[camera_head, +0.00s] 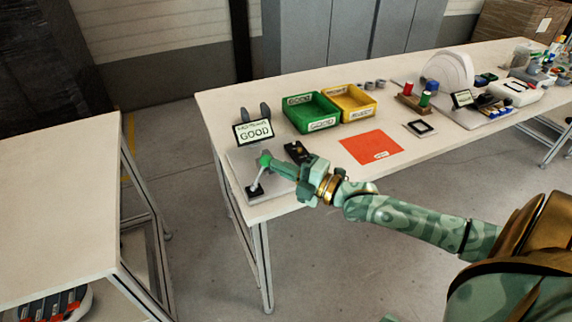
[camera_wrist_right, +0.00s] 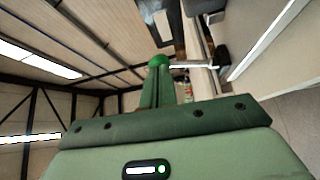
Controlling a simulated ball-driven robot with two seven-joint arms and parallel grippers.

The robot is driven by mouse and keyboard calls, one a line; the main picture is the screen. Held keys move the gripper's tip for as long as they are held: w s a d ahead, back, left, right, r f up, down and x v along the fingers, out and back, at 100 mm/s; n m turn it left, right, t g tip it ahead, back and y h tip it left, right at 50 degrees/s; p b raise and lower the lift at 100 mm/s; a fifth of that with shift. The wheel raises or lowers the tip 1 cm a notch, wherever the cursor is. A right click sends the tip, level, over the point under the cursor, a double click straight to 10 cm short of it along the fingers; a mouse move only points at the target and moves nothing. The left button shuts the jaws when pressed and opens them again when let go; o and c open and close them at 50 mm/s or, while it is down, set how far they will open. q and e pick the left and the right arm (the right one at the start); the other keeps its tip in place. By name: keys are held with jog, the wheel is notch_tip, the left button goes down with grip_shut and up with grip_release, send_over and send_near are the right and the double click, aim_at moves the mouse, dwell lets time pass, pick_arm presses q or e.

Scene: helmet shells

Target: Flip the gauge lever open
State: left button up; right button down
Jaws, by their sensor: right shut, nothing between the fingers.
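The gauge lever (camera_head: 258,178) has a green ball knob (camera_head: 264,160) on a pale metal rod. The rod rises, tilted, from a dark block (camera_head: 254,191) on the gauge's light plate at the table's near left corner. My right gripper (camera_head: 273,163) reaches in from the right, its fingertips at the knob. In the right wrist view the shut fingers (camera_wrist_right: 160,84) point at the green knob (camera_wrist_right: 159,61), and the rod (camera_wrist_right: 195,66) runs off to the right. Nothing is between the fingers; whether they touch the knob is unclear. My left gripper is not in view.
A display reading GOOD (camera_head: 254,132) stands behind the lever. A black device (camera_head: 297,152) sits right of it. A green bin (camera_head: 311,113), a yellow bin (camera_head: 351,103) and an orange mat (camera_head: 371,148) are farther right. Another table (camera_head: 62,200) stands left across a gap.

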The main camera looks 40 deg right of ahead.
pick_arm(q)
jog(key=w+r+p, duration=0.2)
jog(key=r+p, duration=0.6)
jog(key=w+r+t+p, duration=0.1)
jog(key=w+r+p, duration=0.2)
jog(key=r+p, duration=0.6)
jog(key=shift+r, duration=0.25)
pick_arm(e)
jog(key=w+a+r+n+g+h, duration=0.1)
jog(key=a+r+n+g+h, duration=0.2)
jog(key=a+n, duration=0.3)
jog(key=shift+w+a+r+g, duration=0.3)
jog(key=shift+a+r, duration=0.05)
jog(key=shift+r, duration=0.1)
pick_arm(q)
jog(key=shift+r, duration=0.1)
